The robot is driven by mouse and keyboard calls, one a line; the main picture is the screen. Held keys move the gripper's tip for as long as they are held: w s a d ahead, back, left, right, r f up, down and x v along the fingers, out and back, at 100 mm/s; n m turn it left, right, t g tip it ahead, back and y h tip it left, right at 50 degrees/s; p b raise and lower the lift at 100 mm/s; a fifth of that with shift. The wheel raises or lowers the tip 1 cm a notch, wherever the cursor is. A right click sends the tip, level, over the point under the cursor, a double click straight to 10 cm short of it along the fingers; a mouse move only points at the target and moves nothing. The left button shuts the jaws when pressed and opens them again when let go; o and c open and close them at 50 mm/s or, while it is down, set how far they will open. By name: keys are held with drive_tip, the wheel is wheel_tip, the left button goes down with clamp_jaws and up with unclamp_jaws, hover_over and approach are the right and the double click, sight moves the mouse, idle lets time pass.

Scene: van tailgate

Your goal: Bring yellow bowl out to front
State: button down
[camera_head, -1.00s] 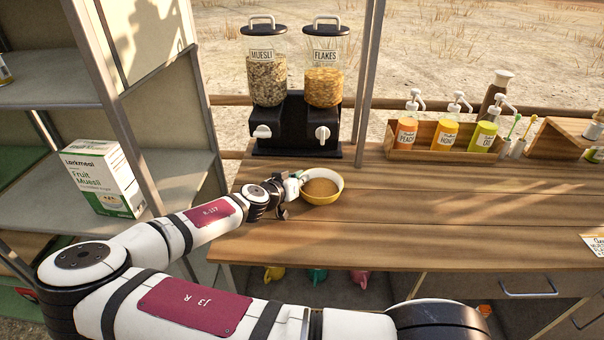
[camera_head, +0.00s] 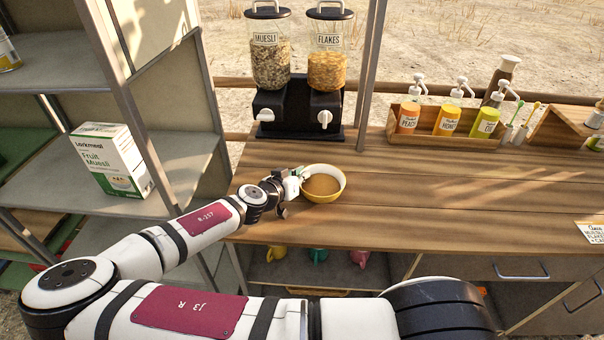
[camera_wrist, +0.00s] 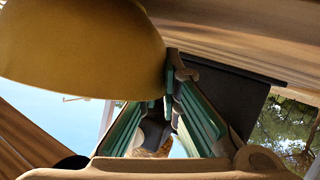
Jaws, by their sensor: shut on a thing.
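Muesli and flakes dispensers (camera_head: 298,105) stand behind the bowl. A wooden box of pump bottles (camera_head: 447,125) is at the back right. A shelf with a cereal box (camera_head: 110,160) is on the left. The counter to the right of and in front of the bowl is clear.

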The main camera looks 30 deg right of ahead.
drive_tip(key=c, duration=1.7)
unclamp_jaws()
drive_tip(key=shift+a, duration=0.1)
